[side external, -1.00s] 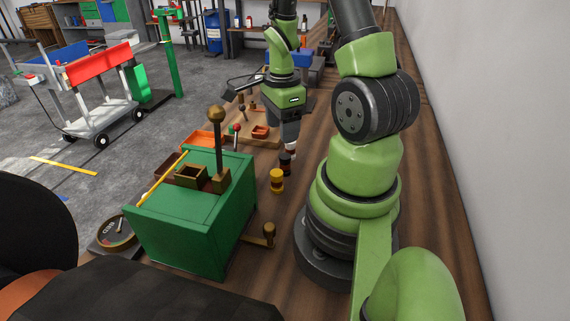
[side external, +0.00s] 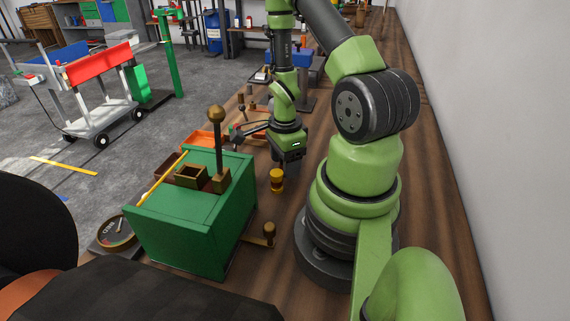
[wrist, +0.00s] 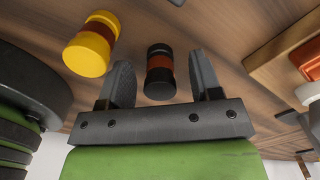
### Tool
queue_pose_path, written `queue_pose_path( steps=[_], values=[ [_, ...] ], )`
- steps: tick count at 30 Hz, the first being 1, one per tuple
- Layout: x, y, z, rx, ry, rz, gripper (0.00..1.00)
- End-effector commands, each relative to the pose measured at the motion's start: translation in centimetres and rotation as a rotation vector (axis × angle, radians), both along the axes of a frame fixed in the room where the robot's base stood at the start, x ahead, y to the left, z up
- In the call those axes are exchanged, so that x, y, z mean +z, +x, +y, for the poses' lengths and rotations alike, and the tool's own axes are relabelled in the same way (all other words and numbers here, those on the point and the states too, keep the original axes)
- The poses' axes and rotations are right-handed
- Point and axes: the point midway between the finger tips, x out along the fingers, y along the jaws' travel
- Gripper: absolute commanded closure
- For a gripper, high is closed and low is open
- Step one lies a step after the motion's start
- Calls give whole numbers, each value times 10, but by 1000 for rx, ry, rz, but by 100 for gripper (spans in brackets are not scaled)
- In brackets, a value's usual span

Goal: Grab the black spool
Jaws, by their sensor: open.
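The black spool (wrist: 160,72) has black ends and a brown-orange middle band. In the wrist view it stands on the wooden bench between the two fingers of my gripper (wrist: 163,84). The fingers are open, with a visible gap on each side of the spool. In the side view my gripper (side external: 291,167) is low over the bench and the black spool is hidden behind it. A yellow spool (side external: 277,180) with a dark red band stands close by; it also shows in the wrist view (wrist: 92,44), left of the left finger.
A green box (side external: 190,225) with a brass-knobbed lever stands left of the spools, with a crank handle (side external: 265,236) on its side. Orange trays (side external: 203,139) lie behind it. In the wrist view a wooden board with an orange tray (wrist: 306,60) is at right.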

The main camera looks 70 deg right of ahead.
Motion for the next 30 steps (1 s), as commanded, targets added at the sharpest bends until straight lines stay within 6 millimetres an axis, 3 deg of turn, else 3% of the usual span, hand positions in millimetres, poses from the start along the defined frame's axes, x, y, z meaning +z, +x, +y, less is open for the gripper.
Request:
queue_pose_path(
  steps=[5, 9, 12, 23, 30],
  values=[
    [0, 0, 0, 0, -1, -1, 44],
    [0, 0, 0, 0, 0, 0, 76],
    [0, 0, 0, 0, 0, 0, 95],
    [4, 0, 0, -1, -1, -1, 95],
    [29, 1, -1, 0, -4, -4, 95]
  ],
)
